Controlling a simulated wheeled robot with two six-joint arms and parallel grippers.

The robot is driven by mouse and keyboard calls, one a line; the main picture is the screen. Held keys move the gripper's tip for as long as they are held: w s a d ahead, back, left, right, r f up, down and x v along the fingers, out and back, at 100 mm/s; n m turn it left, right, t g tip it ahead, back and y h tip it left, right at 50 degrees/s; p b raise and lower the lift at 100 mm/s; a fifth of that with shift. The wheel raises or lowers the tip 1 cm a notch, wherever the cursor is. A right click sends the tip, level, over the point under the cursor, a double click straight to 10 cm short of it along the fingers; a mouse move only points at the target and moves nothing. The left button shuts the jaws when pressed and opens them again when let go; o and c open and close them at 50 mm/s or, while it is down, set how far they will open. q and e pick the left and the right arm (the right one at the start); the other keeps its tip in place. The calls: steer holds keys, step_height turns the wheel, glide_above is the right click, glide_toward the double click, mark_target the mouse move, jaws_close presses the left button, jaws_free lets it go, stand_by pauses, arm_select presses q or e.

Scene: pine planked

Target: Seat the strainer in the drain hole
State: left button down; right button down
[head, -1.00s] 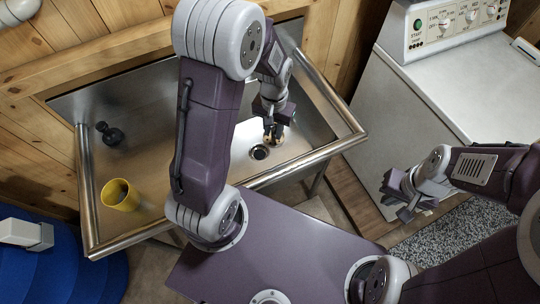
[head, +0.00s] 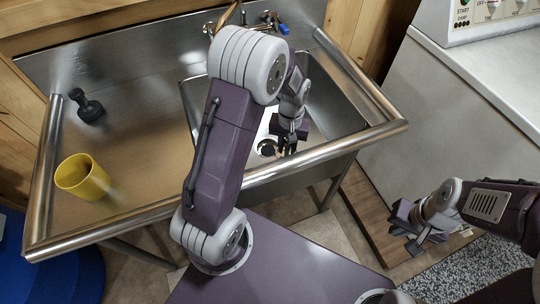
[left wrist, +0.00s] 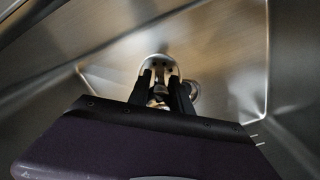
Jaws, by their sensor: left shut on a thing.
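My left gripper (head: 287,147) reaches down into the sink basin and is shut on the strainer. In the left wrist view, the strainer (left wrist: 158,66) is a pale, round metal piece with dark holes, at the fingertips (left wrist: 160,92). In the head view the fingers mostly hide it. The drain hole (head: 267,148) is a dark round opening in the basin floor, just left of the fingertips. A rounded rim beside the right finger in the wrist view may be the drain. I cannot tell whether the strainer touches the floor. My right gripper (head: 418,230) hangs off to the right, away from the sink; its jaw opening is unclear.
A yellow cup (head: 82,178) and a dark plunger-like object (head: 88,106) stand on the steel drainboard at left. The faucet (head: 232,16) is at the back. The sink's raised front rim (head: 330,147) runs below my left arm. A white appliance (head: 430,110) stands at right.

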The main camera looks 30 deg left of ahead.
arm_select(q)
steer(key=shift+a+f, duration=0.1)
steer(key=shift+a, duration=0.05)
steer(key=w+a+f, duration=0.1)
steer(key=a+f, duration=0.1)
steer(key=a, duration=0.1)
steer(key=w+a+f+b, duration=0.1)
steer(key=w+a+f, duration=0.1)
steer(key=a, duration=0.1)
steer(key=w+a+f, duration=0.2)
steer(key=a, duration=0.2)
steer(key=shift+w+f+b, duration=0.25)
steer(key=shift+f+b, duration=0.1)
steer(key=shift+f, duration=0.05)
step_height(320, 180, down, 4)
steer(key=shift+f+b, duration=0.1)
steer(key=shift+b, duration=0.45)
steer(key=c, duration=1.2)
jaws_free()
steer(key=shift+o, duration=0.2)
step_height(320, 180, up, 12)
steer(key=p, duration=0.3)
